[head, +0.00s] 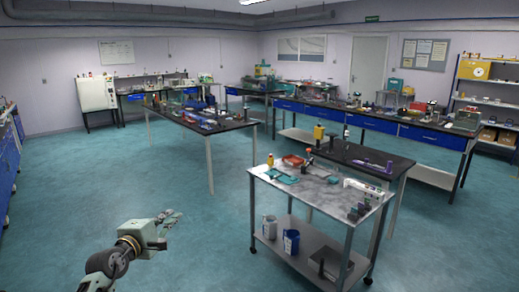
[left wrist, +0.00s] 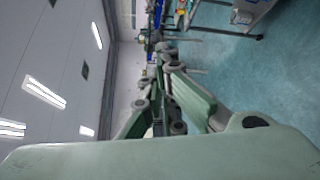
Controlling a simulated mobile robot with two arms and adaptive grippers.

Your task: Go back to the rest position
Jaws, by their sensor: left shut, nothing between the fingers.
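My left gripper (head: 176,217) is at the lower left of the head view, above bare floor and away from every table. Its fingers also show in the left wrist view (left wrist: 155,75), where they come together with nothing between them. The left wrist view is turned on its side, with the wall and ceiling lights at left and the floor at right. My right gripper is in neither view.
A wheeled steel cart (head: 330,192) with several tools on top stands right of my left gripper. A long black table (head: 215,127) is farther back. The floor (head: 190,180) around my left arm is clear.

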